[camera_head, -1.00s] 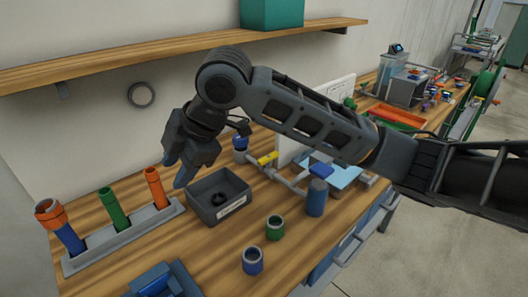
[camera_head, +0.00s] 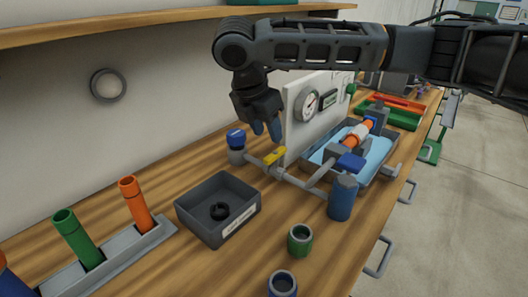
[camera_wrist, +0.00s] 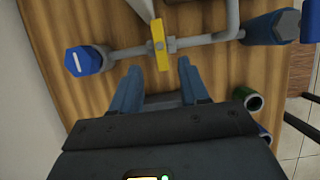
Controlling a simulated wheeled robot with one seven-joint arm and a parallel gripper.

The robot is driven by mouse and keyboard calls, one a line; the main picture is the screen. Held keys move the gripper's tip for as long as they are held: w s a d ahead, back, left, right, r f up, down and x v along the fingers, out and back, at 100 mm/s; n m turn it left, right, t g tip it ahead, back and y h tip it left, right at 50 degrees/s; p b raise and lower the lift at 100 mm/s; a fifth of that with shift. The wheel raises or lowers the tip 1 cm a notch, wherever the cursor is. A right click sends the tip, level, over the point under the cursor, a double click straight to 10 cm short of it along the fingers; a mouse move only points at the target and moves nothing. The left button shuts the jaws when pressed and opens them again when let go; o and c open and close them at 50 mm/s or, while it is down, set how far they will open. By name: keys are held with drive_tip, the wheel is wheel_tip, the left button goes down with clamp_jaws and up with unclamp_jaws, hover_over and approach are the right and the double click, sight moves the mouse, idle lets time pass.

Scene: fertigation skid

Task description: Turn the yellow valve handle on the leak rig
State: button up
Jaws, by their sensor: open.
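My gripper (camera_head: 265,129) hangs just above and behind the handle in the head view, fingers pointing down. In the wrist view the yellow handle (camera_wrist: 159,44) lies ahead of my two blue fingertips (camera_wrist: 159,66), roughly centred between them. My gripper is open and holds nothing. The handle lies across the pipe (camera_wrist: 195,42) in the wrist view. I cannot tell whether a finger touches it.
A dark bin (camera_head: 218,208) with a black ring stands left of the rig. A blue cylinder (camera_head: 343,197) and a green cup (camera_head: 300,240) stand in front. A water tray (camera_head: 376,174) lies at the right. The wooden shelf (camera_head: 150,28) runs above.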

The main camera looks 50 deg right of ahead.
sight(275, 153)
drive_tip(key=x, duration=0.7)
drive_tip(key=shift+f, duration=0.2)
drive_tip(key=shift+c, duration=0.3)
clamp_jaws()
